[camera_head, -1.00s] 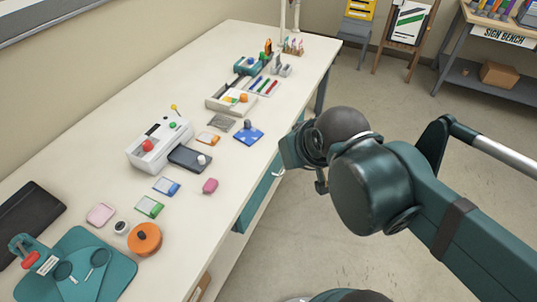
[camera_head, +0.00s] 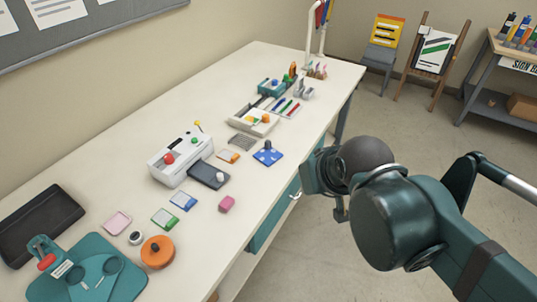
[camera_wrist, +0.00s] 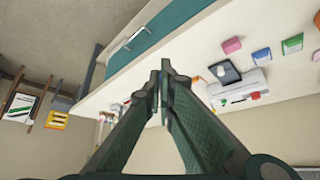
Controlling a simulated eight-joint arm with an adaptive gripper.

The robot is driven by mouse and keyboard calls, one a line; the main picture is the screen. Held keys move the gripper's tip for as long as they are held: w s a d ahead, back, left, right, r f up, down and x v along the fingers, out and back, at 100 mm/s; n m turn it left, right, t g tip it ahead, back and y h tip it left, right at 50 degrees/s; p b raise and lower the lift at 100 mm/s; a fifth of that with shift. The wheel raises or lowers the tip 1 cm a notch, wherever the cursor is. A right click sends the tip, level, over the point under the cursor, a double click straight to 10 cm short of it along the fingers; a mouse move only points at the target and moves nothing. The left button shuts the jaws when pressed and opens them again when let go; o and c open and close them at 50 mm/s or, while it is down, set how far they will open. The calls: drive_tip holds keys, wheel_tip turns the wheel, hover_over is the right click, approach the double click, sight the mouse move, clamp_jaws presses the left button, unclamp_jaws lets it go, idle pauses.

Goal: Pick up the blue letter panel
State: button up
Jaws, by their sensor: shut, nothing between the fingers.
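A blue panel with white marks and a dark blue knob (camera_head: 267,154) lies near the right edge of the white workbench. The small card also shows in the wrist view (camera_wrist: 261,55), upper right. My gripper (camera_wrist: 165,68) is shut and empty, its fingertips meeting in the middle of the wrist view, apart from both. In the head view my arm is right of the bench edge and its fingers are not clear.
The white machine (camera_head: 181,157) and dark pad (camera_head: 209,174) stand mid-bench. A pink block (camera_head: 227,204), a green card (camera_head: 165,218) and an orange round tool (camera_head: 158,252) lie nearby. The bench (camera_head: 238,245) has free room along its front edge. Open floor is right of it.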

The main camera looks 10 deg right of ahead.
drive_tip(key=o, duration=2.2)
drive_tip(key=w+r+n+g+p, duration=0.2)
drive_tip(key=w+n+g+p, duration=0.3)
drive_tip(key=w+n, duration=1)
drive_tip(key=w+f+n+p, duration=0.2)
drive_tip(key=w+f+n, duration=0.1)
drive_tip(key=w, duration=0.3)
drive_tip(key=w+f+n+g+p, duration=0.1)
drive_tip(key=w+f+n, duration=0.2)
drive_tip(key=w+f, duration=0.3)
drive_tip(key=w+f+n+g+p, duration=0.1)
drive_tip(key=w+f+n+p, duration=0.1)
drive_tip(key=w, duration=0.5)
drive_tip(key=shift+w+a+f+n+p, duration=0.2)
drive_tip(key=shift+f+n, duration=0.15)
drive_tip(key=shift+f, duration=0.3)
drive_tip(key=shift+w+a+f+n+p, duration=0.15)
drive_tip(key=shift+f+n, duration=0.2)
drive_tip(key=shift+f, duration=0.25)
